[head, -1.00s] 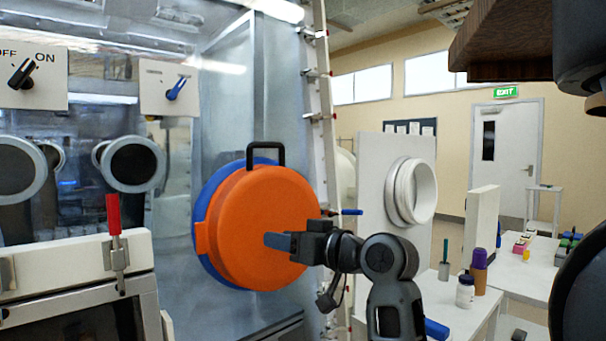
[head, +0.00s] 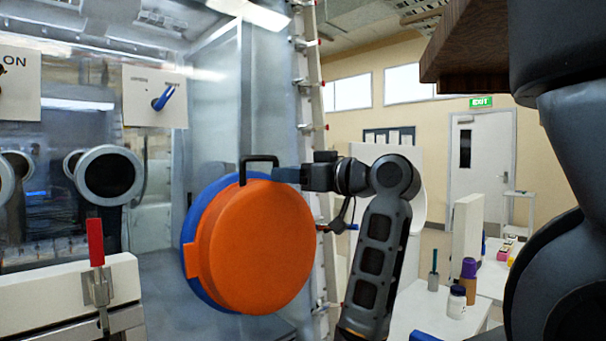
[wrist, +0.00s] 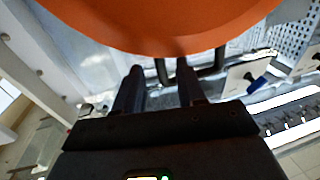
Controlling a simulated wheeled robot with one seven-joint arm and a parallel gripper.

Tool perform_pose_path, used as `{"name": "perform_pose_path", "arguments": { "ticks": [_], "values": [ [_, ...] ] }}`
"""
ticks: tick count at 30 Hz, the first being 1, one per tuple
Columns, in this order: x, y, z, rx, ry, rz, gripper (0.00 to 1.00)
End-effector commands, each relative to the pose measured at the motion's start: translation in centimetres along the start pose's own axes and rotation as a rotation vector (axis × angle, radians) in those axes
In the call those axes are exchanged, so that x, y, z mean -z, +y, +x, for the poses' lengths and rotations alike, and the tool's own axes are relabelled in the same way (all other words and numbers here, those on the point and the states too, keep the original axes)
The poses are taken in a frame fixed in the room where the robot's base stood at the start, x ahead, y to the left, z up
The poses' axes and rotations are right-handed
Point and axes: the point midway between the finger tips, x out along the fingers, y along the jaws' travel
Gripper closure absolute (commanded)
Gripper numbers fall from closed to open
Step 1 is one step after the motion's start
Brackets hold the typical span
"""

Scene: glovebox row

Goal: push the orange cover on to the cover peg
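The orange cover (head: 262,248) is a large round disc with a side tab, standing upright in front of a blue disc (head: 192,240) in the head view. Its near face also fills the top of the wrist view (wrist: 165,20). A black loop handle (head: 259,158) rises at the top of the discs; it shows beyond my fingers in the wrist view (wrist: 218,66). My gripper (head: 277,175) is at the cover's upper right edge, close to the handle. In the wrist view its two fingers (wrist: 158,85) are apart with nothing clearly between them. I cannot make out the cover peg.
The glovebox front with a blue switch (head: 163,97) and a red-handled clamp (head: 96,243) is at the left. A ladder-like post (head: 312,100) stands behind my gripper. A bench (head: 425,312) with bottles is at the right. A brown overhang (head: 480,45) is above.

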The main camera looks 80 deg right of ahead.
Motion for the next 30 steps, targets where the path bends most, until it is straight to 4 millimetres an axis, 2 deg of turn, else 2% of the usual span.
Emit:
{"name": "perform_pose_path", "arguments": {
  "ticks": [3, 9, 20, 30],
  "values": [
    [0.1, -0.1, 1.8, 0.003, -0.002, 0.0, 0.6],
    [0.0, -0.1, 3.5, 0.001, 0.0, 0.001, 0.6],
    [-0.1, 0.0, 3.9, 0.0, -0.001, 0.0, 0.61],
    [-0.1, 0.0, 3.9, 0.0, 0.0, 0.0, 0.94]
  ]
}}
